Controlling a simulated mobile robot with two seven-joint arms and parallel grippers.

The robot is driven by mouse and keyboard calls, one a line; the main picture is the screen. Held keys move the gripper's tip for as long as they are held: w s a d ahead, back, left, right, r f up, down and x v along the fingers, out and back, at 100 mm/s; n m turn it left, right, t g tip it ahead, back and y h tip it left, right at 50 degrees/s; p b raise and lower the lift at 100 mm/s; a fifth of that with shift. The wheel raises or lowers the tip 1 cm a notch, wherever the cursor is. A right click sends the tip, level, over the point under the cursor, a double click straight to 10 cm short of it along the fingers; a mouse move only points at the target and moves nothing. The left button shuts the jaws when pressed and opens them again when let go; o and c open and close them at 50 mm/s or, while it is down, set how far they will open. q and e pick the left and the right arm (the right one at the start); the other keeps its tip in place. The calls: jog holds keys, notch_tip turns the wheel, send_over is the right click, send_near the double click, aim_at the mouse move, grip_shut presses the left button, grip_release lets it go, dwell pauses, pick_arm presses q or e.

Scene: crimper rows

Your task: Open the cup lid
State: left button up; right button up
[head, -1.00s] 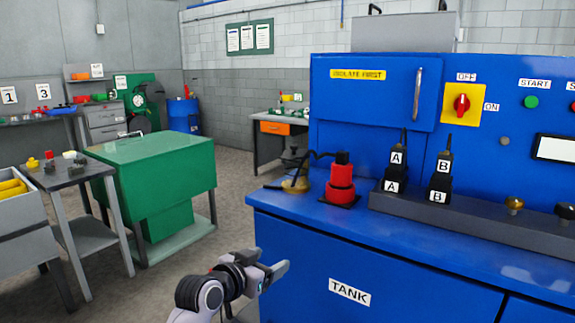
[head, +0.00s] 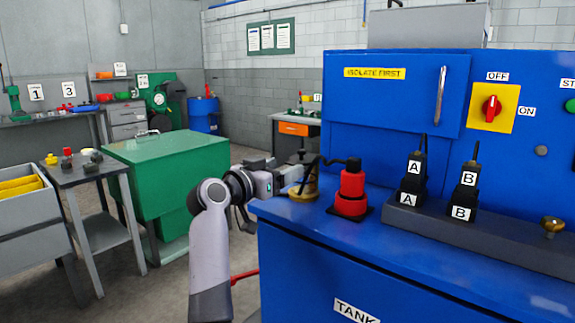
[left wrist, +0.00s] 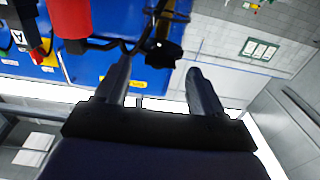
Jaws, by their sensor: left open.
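A small brass cup (head: 304,190) stands at the left end of the blue bench. A black part rises above it in the head view. In the left wrist view a black lobed knob (left wrist: 163,52) shows ahead of the fingers, with some brass (left wrist: 164,22) beyond it. My left gripper (head: 292,172) is open, at the left side of the cup and partly over it. In the left wrist view the knob lies beyond the open left gripper (left wrist: 160,80), not clasped. Contact cannot be told. My right gripper is out of view.
A red cylinder (head: 351,190) with a black top stands just right of the cup, joined to a black hose or cable. Black plugs marked A (head: 413,170) and B (head: 468,182) stand farther right. A green cabinet (head: 170,150) and grey side table (head: 75,175) are left.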

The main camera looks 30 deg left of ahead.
aim_at(302, 156)
pick_arm(q)
jog(key=shift+w+d, duration=0.1)
jog(key=shift+w, duration=1.2)
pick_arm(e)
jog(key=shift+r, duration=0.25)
pick_arm(q)
grip_shut()
jog(key=shift+r, duration=0.25)
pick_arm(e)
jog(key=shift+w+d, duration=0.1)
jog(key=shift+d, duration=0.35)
